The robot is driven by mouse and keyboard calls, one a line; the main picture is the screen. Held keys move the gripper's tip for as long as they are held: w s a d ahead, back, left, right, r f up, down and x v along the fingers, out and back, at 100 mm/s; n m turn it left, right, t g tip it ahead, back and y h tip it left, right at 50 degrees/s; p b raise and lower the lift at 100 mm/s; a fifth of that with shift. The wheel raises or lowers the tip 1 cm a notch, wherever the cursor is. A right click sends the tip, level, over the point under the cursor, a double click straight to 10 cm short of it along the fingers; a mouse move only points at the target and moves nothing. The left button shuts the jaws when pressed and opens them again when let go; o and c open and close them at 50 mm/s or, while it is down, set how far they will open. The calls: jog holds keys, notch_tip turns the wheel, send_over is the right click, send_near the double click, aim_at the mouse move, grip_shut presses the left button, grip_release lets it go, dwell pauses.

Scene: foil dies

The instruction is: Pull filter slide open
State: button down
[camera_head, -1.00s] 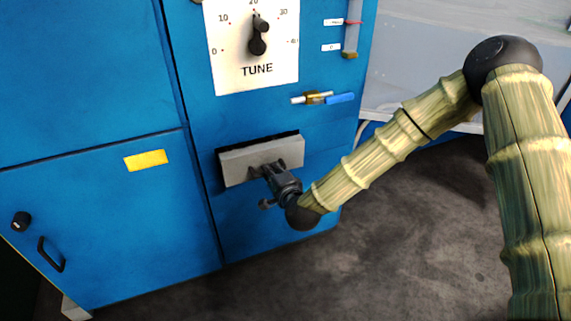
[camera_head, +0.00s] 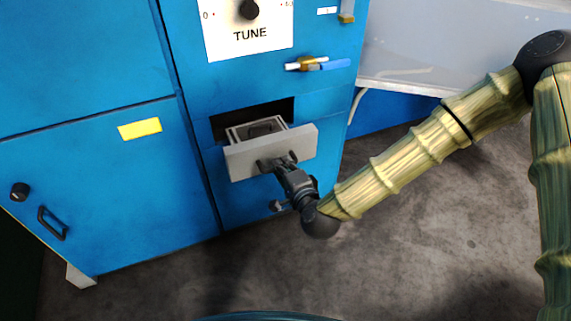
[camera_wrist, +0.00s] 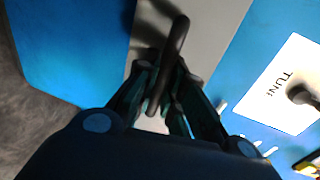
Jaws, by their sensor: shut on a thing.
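The filter slide (camera_head: 243,162) is a grey drawer in the blue cabinet, pulled partly out of its dark slot. Its open top shows a grey frame with a dark item inside. My gripper (camera_head: 277,164) is at the slide's front face. In the wrist view my gripper (camera_wrist: 160,100) is shut on the slide's dark bar handle (camera_wrist: 176,42), with a finger on each side. The slide's grey front (camera_wrist: 220,35) lies behind the handle there. The handle is largely hidden by my gripper in the head view.
A cabinet door with a yellow label (camera_head: 140,128) and a black handle (camera_head: 52,224) is at left. Dark floor lies clear in front.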

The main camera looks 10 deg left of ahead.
jog(key=c, duration=1.5)
grip_release()
jog(key=v, duration=1.2)
